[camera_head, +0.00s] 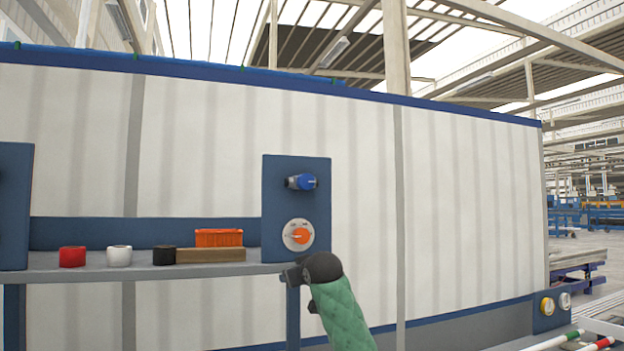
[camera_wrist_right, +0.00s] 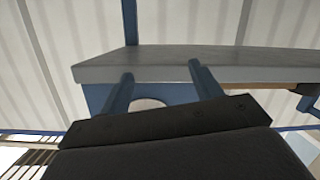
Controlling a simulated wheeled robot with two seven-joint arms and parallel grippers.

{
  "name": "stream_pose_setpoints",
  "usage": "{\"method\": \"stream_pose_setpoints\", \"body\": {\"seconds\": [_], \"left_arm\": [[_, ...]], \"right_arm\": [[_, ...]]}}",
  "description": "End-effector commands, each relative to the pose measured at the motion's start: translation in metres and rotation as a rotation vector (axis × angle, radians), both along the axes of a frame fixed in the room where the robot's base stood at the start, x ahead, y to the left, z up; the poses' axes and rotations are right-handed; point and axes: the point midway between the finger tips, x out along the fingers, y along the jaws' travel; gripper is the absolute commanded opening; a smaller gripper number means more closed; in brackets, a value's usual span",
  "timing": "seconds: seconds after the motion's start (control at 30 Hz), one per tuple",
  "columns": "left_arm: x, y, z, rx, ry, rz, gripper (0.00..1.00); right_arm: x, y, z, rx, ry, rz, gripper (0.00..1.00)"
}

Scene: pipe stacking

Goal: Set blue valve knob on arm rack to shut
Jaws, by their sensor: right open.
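The blue valve knob (camera_head: 306,182) sticks out from the upper part of a dark blue panel (camera_head: 280,215) at the right end of the rack, in the head view. Its setting is too small to read. My right gripper (camera_head: 291,275), on a green-sleeved arm, is below and in front of the panel, clear of the blue knob. In the right wrist view its two fingers (camera_wrist_right: 163,85) are apart with nothing held between them. Part of a white round plate (camera_wrist_right: 150,103) shows between them. The blue knob is not visible there. My left gripper is not in view.
An orange knob (camera_head: 300,236) on a white dial sits below the blue knob. The grey shelf (camera_head: 215,268) holds red, white and black pieces (camera_head: 163,255), a wooden block (camera_head: 210,255) and an orange bin (camera_head: 219,238). The wall right of the panel is clear.

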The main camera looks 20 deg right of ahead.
Motion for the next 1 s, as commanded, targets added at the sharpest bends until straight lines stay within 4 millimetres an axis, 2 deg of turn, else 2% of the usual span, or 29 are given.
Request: {"method": "stream_pose_setpoints", "body": {"seconds": [0.03, 0.2, 0.3, 0.43, 0.53, 0.67, 0.87, 0.97, 1.0], "left_arm": [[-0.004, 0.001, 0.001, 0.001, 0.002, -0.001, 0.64], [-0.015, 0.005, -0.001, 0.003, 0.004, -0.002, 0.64], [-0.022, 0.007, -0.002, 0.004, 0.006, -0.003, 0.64], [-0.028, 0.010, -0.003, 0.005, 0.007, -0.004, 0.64], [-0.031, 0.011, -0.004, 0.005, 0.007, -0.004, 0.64], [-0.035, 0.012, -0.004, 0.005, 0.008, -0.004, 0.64], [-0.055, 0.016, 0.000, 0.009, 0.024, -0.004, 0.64], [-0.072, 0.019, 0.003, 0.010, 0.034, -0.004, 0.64], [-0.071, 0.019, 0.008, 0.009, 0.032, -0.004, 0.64]], "right_arm": [[-0.008, -0.001, 0.037, -0.003, -0.032, 0.000, 0.64], [-0.038, -0.005, 0.130, -0.012, -0.114, 0.002, 0.64], [-0.058, -0.006, 0.180, -0.016, -0.160, 0.002, 0.64], [-0.080, -0.008, 0.227, -0.022, -0.205, 0.002, 0.64], [-0.091, -0.009, 0.248, -0.024, -0.225, 0.003, 0.64], [-0.095, -0.009, 0.257, -0.026, -0.232, 0.003, 0.64], [-0.080, -0.008, 0.259, -0.025, -0.231, 0.003, 0.64], [-0.069, -0.008, 0.260, -0.025, -0.231, 0.004, 0.64], [-0.063, -0.008, 0.261, -0.024, -0.229, 0.003, 0.64]]}}
